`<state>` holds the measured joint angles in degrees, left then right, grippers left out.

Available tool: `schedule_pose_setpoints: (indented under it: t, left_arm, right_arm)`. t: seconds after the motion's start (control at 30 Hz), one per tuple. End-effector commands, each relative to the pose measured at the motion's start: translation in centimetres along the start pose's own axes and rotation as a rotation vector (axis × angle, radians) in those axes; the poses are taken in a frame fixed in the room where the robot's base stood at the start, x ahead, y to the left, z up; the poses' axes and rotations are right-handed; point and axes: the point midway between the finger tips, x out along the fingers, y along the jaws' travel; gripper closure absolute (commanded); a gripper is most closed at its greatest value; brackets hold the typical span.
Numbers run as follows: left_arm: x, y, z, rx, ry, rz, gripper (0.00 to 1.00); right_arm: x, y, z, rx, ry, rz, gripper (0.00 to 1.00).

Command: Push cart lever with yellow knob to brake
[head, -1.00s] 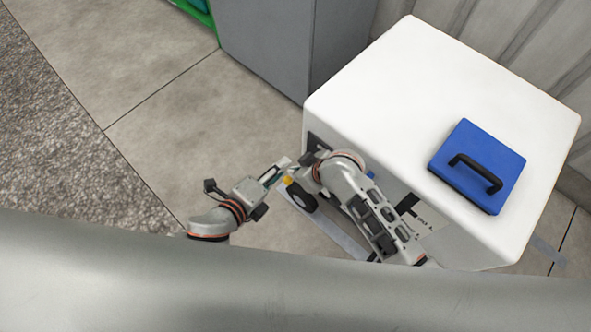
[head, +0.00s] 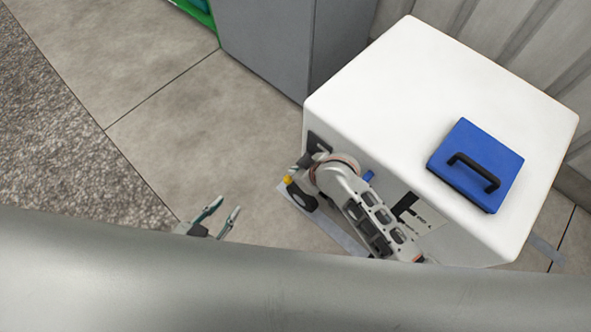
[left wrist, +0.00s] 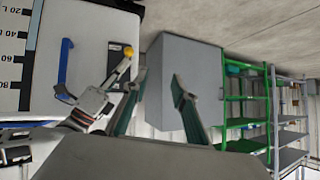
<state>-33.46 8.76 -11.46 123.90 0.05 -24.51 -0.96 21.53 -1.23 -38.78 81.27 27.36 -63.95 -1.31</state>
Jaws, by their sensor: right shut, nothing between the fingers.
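The yellow knob (head: 288,180) shows at the near-left corner of the white cart-like box (head: 440,90), low beside a dark wheel-like part. It also shows in the left wrist view (left wrist: 127,54) in front of a dark panel. The lever's shaft is mostly hidden by my right gripper (head: 299,168), so its angle is unclear. My right gripper is shut and empty, close beside the knob; contact cannot be told. My left gripper (head: 221,212) is open and empty, left of the knob and apart from it; its fingers also frame the left wrist view (left wrist: 158,88).
A blue lid with a black handle (head: 475,166) sits on the white top. A blue handle (left wrist: 65,65) is on the box's side. A grey cabinet (head: 270,45) stands behind. Green shelving (left wrist: 245,110) is at right in the wrist view. Bare floor (head: 165,130) lies left of the box.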

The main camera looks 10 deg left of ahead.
Motion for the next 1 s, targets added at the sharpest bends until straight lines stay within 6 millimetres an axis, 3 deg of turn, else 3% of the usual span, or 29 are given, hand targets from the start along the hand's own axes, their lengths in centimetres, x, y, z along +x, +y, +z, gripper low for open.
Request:
schedule_pose_setpoints:
  t: [0.1,0.5,1.0]
  left_arm:
    - [-0.4,-0.5,-0.7,0.003,0.004,-0.01,0.73]
    - [-0.7,-0.6,0.4,0.002,-0.023,-0.013,0.73]
    - [-0.7,-0.5,0.3,0.003,-0.021,-0.013,0.73]
  right_arm:
    - [0.0,0.1,-0.2,-0.04,0.004,0.053,1.0]
    - [2.3,-0.6,1.4,-0.033,0.003,0.044,1.0]
    - [1.7,-0.6,1.5,-0.033,0.002,0.043,1.0]
